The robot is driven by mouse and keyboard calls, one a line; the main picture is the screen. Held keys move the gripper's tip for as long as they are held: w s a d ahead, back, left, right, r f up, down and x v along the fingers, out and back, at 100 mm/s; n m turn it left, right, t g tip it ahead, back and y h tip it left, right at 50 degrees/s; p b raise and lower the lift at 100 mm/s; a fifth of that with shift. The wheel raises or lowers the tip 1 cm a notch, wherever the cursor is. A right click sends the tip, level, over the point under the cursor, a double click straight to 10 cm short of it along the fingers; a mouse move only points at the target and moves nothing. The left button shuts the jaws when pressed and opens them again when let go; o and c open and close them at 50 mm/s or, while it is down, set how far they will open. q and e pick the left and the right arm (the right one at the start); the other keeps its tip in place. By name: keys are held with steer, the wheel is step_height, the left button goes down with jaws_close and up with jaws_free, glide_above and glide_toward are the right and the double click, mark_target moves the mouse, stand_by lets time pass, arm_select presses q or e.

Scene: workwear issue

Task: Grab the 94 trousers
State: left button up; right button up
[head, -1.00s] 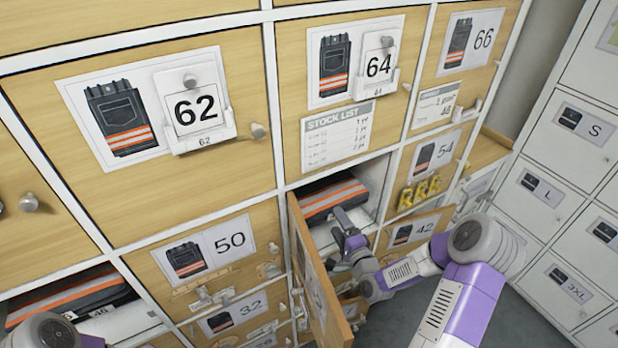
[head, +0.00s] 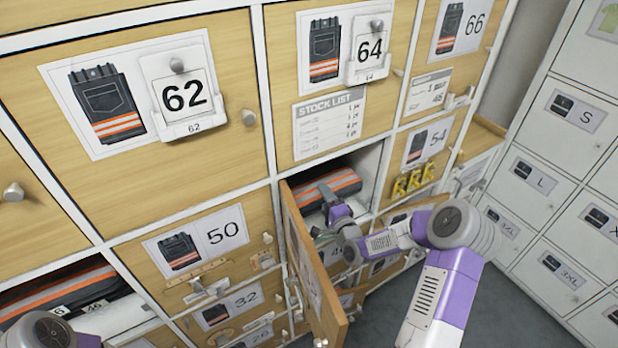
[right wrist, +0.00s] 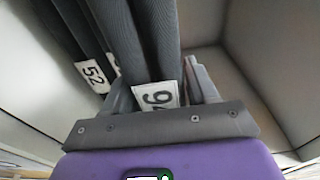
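Folded dark trousers with orange stripes (head: 345,180) lie in the open compartment behind the swung-out door. In the right wrist view, trousers with a white tag reading 94 (right wrist: 158,96) are between the fingers of my right gripper (right wrist: 160,88). Its fingers stand apart, one each side of the fabric, and do not look closed on it. To their left are trousers tagged 52 (right wrist: 93,74). In the head view my right gripper (head: 328,196) reaches into the compartment at the trousers' near end. My left gripper is out of view; only part of that arm shows at lower left.
The open wooden door (head: 312,268) stands out to the left of my right forearm. Closed doors labelled 62 (head: 60,190), 64 and 50 surround the compartment. Another open compartment with striped trousers (head: 62,290) is at lower left. White lockers (head: 540,190) stand at right.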

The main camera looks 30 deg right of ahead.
jaws_close()
steer(key=shift+r, duration=0.15)
steer(key=shift+r, duration=0.3)
steer(key=r+p, duration=0.1)
steer(key=r, duration=0.1)
steer(key=r+p, duration=0.1)
steer(key=r, duration=0.1)
steer(key=r+p, duration=0.1)
steer(key=r, duration=0.1)
steer(key=shift+s+r, duration=0.35)
steer(key=shift+s, duration=0.05)
steer(key=s+d+p, duration=0.1)
steer(key=s+p, duration=0.7)
steer(key=s, duration=1.1)
steer(key=shift+d+f, duration=0.2)
steer(key=shift+d, duration=0.1)
